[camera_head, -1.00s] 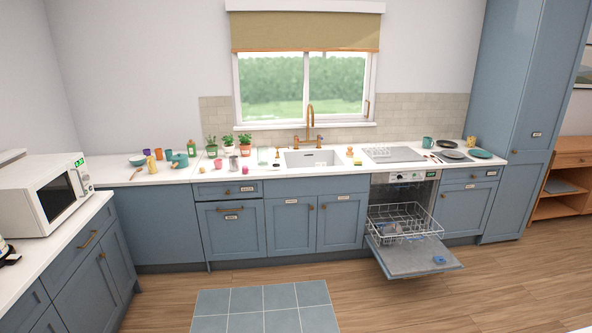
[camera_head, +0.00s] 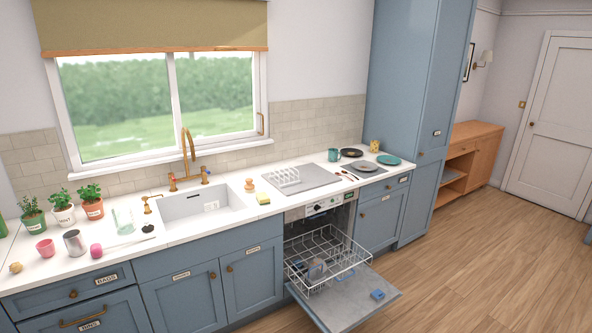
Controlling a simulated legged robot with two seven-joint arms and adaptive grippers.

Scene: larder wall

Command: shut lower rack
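The dishwasher stands open under the counter, right of the sink cabinets. Its door (camera_head: 352,305) is folded down, with a small blue item (camera_head: 377,294) on its inner face. A white wire rack (camera_head: 338,262) is pulled out over the door. A greyish dish or cup (camera_head: 317,270) shows in the rack. I cannot tell whether a second rack sits inside. Neither of my grippers is in view.
A tall blue cabinet (camera_head: 408,120) stands to the right. The wooden floor (camera_head: 470,270) right of the open door is clear.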

